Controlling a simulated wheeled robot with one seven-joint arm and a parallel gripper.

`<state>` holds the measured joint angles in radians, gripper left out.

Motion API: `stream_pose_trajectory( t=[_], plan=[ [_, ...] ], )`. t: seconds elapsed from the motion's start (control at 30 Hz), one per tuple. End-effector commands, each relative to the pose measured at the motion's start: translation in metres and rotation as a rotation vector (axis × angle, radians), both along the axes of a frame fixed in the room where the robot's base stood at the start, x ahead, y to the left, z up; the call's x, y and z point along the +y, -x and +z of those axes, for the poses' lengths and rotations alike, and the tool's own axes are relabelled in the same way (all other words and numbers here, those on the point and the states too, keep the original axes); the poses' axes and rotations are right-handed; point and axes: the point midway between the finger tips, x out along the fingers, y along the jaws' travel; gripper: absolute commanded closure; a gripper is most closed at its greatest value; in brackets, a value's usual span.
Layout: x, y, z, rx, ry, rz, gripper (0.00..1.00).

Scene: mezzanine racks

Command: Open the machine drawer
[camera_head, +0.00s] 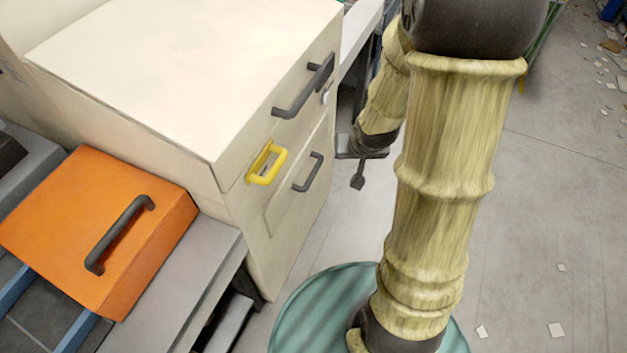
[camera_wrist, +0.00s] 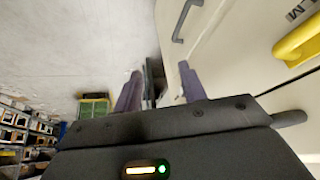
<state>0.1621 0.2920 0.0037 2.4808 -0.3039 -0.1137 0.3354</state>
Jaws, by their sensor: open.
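The cream machine cabinet (camera_head: 180,75) stands at the left and centre in the head view. Its front carries a long dark handle (camera_head: 303,88) near the top, a yellow handle (camera_head: 266,163) at the near corner and a dark handle (camera_head: 308,172) on a lower panel. I see no wide gap at these fronts. My gripper (camera_head: 359,165) hangs to the right of the front, apart from the handles. In the wrist view my gripper (camera_wrist: 160,92) is open and empty, with the yellow handle (camera_wrist: 299,40) at the right and a dark handle (camera_wrist: 184,20) above.
An orange box (camera_head: 95,225) with a dark handle sits left of the cabinet, near a grey ledge (camera_head: 185,285). The grey floor (camera_head: 560,190) at the right is mostly open, with scattered scraps. Shelves (camera_wrist: 20,130) with boxes show at the wrist view's left.

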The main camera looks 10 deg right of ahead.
Motion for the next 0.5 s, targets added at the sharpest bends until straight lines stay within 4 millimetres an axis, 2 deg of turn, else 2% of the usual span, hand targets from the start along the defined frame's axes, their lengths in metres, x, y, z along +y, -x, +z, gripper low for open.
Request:
stream_pose_trajectory(
  t=[0.03, 0.2, 0.3, 0.5],
  plan=[
    [-0.01, -0.013, -0.039, -0.033, -0.028, -0.027, 0.59],
    [-0.028, -0.051, -0.113, -0.173, -0.184, -0.093, 0.59],
    [-0.032, -0.065, -0.155, -0.245, -0.315, -0.127, 0.59],
    [-0.034, -0.075, -0.234, -0.358, -0.659, -0.207, 0.59]
  ],
)
